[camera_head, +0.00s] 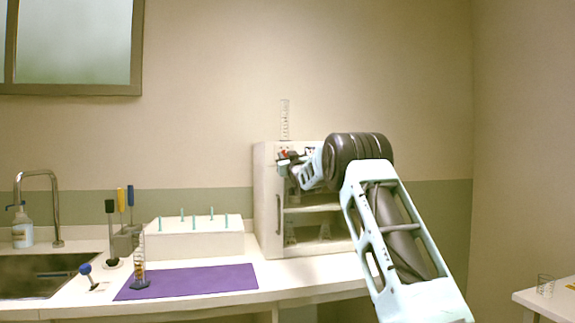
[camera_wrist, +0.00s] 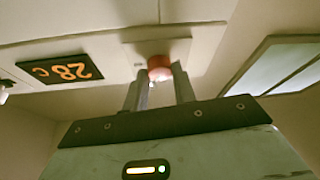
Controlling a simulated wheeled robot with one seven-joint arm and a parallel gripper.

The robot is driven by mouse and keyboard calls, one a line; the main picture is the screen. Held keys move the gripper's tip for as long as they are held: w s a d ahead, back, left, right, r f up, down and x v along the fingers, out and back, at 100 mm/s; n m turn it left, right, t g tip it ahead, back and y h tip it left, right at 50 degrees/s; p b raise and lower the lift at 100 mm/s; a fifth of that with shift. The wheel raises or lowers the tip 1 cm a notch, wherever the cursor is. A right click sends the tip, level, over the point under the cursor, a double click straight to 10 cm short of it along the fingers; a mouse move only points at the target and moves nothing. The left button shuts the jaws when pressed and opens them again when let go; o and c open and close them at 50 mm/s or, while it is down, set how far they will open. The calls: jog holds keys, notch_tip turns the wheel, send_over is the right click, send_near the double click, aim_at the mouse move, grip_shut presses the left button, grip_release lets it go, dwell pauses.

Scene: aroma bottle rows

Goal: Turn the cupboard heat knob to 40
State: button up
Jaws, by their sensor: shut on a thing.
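The white cupboard (camera_head: 264,205) stands on the counter, with my arm reaching across its upper front. My gripper (camera_head: 288,160) is at the top left of the cupboard's front. In the wrist view my gripper (camera_wrist: 157,78) has its two fingers on either side of the red heat knob (camera_wrist: 158,62), shut on it. The knob also shows as a small red spot in the head view (camera_head: 282,153). The dark display (camera_wrist: 60,70) beside the knob reads 28 C in orange, upside down in the wrist view. Any pointer or mark on the knob is not visible.
A clear measuring cylinder (camera_head: 285,120) stands on top of the cupboard. Glassware shows on the shelves inside. To the left are a white peg block (camera_head: 195,240), a purple mat (camera_head: 205,280), a cylinder (camera_head: 140,262), and a sink (camera_head: 40,278).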

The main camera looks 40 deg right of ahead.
jog(key=shift+f+m+h+b, duration=0.2)
jog(key=shift+m+h+b, duration=0.15)
jog(key=shift+m, duration=0.45)
jog(key=shift+g, duration=0.3)
jog(key=o, duration=1)
jog(key=shift+r, duration=0.1)
jog(key=b+v, duration=0.4)
jog(key=v, duration=1.3)
jog(key=shift+a+f, duration=0.15)
jog(key=shift+f, duration=0.05)
